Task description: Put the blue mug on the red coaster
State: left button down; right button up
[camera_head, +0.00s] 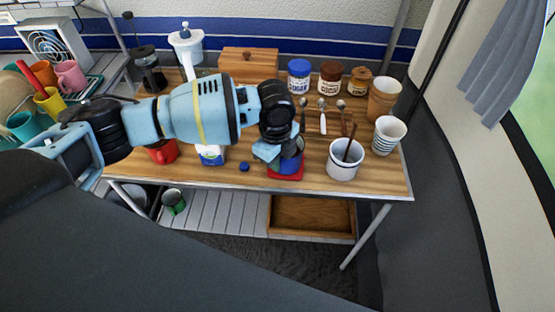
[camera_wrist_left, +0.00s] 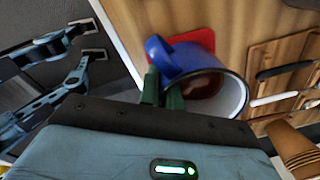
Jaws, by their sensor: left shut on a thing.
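The blue mug (camera_head: 291,165) is in my left gripper (camera_head: 278,152), over the red coaster (camera_head: 287,177) near the front edge of the table. In the left wrist view the mug (camera_wrist_left: 170,62) has a white rim and a blue handle, and the gripper's fingers (camera_wrist_left: 163,90) are at its handle side. Part of the coaster (camera_wrist_left: 197,38) shows beyond the mug. The gripper hides much of the mug in the head view. I cannot tell whether the mug touches the coaster. My right gripper is not seen in the head view.
A white mug with a spoon (camera_head: 342,165) stands close on the right, with a striped cup (camera_head: 388,136) beyond it. A red mug (camera_head: 165,152) and a small blue object (camera_head: 244,167) are to the left. Spoons on a board (camera_head: 313,122) and jars (camera_head: 329,78) stand behind.

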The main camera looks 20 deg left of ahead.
pick_arm(q)
jog(key=shift+f, duration=0.1)
jog(key=c, duration=1.6)
grip_release()
jog(key=shift+r, duration=0.25)
notch_tip(320, 180, up, 12)
jog(key=p, duration=0.1)
jog(key=shift+s+f, duration=0.15)
jog(key=shift+s, duration=0.15)
